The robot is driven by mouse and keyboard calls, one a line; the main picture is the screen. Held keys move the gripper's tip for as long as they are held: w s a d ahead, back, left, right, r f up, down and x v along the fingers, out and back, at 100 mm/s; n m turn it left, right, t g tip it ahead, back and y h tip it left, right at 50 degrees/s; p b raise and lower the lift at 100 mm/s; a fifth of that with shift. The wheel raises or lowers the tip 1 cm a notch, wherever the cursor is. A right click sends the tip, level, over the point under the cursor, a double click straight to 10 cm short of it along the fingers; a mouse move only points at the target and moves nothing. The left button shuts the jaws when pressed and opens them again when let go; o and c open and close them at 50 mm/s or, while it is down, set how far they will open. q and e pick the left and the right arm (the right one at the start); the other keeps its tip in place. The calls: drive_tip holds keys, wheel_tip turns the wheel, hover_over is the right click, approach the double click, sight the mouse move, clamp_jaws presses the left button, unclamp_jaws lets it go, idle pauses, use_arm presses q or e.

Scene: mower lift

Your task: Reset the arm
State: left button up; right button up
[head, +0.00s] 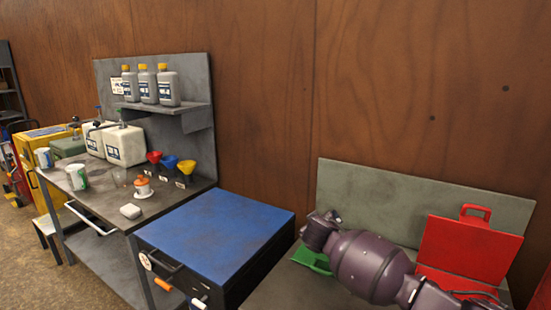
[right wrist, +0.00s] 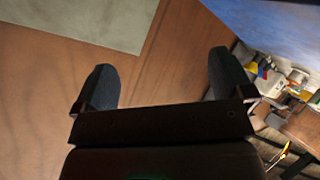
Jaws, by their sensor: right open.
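My right gripper (right wrist: 162,82) shows in the right wrist view with its two dark fingers spread wide and nothing between them. The wooden wall (right wrist: 165,75) lies behind the fingers. In the head view my purple right arm (head: 368,265) comes in from the lower right, above the right-hand bench. Its gripper cannot be made out there. My left gripper is not in view.
A red case (head: 465,250) and a partly hidden green case (head: 311,261) are on the right bench (head: 285,290). A blue-topped cabinet (head: 215,235) stands left of it. The workbench (head: 165,198) holds jugs, mugs and funnels; bottles (head: 147,85) stand on its shelf.

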drive_tip(key=s+a+f+n+t+y, duration=0.1)
drive_tip(key=s+a+f+n+y, duration=0.1)
drive_tip(key=s+y, duration=0.35)
drive_tip(key=s+a+f+n+t+y, duration=0.1)
drive_tip(key=s+a+f+y, duration=0.15)
drive_tip(key=s, duration=0.55)
drive_tip(key=s+d+f+m+h, duration=0.2)
drive_tip(key=s+d+f, duration=0.3)
drive_tip(key=s, duration=0.6)
drive_tip(key=s+d+f+m+g+h, duration=0.1)
drive_tip(key=s+d+f+m+h, duration=0.1)
drive_tip(key=s+d+f, duration=0.4)
drive_tip(key=s+d+f+m+g+h, duration=0.1)
drive_tip(key=s+d+f+m, duration=0.2)
drive_tip(key=s, duration=1.3)
drive_tip(key=d+f, duration=0.3)
drive_tip(key=d, duration=0.2)
drive_tip(key=shift+h, duration=0.4)
drive_tip(key=shift+w, duration=0.1)
